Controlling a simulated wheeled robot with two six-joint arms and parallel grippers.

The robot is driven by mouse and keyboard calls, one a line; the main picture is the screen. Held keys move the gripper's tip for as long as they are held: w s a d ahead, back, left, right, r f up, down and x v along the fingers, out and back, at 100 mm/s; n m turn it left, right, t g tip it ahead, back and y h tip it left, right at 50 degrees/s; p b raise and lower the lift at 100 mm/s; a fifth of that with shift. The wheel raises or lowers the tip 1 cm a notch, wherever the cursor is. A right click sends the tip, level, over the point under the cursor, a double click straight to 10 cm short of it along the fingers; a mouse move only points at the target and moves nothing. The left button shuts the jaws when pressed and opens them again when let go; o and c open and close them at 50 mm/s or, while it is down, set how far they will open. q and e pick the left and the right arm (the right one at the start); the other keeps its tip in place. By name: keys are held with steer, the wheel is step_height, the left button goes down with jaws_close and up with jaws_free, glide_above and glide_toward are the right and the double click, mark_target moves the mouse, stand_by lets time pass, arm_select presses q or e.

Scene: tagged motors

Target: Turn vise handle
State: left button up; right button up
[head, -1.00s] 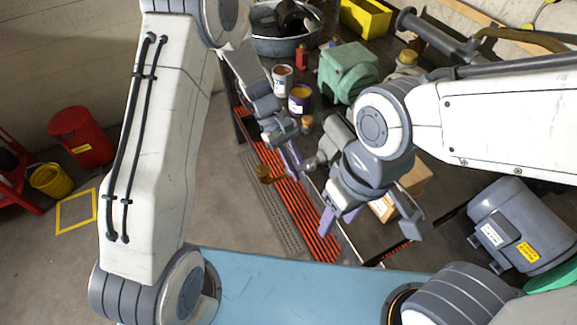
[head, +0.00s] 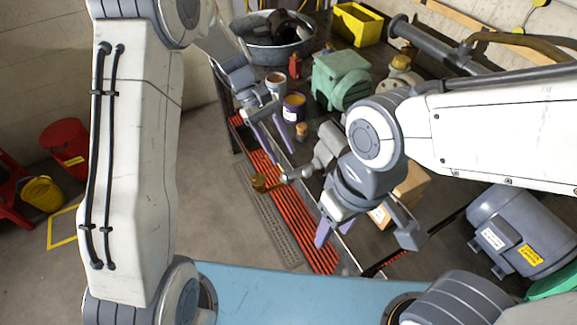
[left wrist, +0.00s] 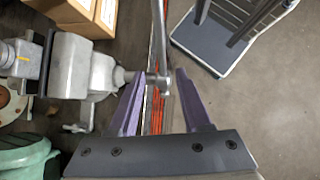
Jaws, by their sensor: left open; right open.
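The grey vise (head: 328,148) is mounted at the bench's front edge. My left gripper (head: 282,156) is open and empty, above and behind the handle in the head view. In the left wrist view, the vise (left wrist: 85,72) lies left of the open fingers (left wrist: 158,74). The handle's hub and bar (left wrist: 158,40) appear between the fingertips; contact cannot be told. My right gripper (head: 335,232) is open and empty, in front of the vise.
A green machine part (head: 341,78), a purple-labelled can (head: 293,106) and a white can (head: 275,84) stand behind the vise. A cardboard box (head: 410,185) and a grey motor (head: 518,230) are at right.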

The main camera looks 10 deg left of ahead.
arm_select(q)
steer(key=shift+v, duration=1.45)
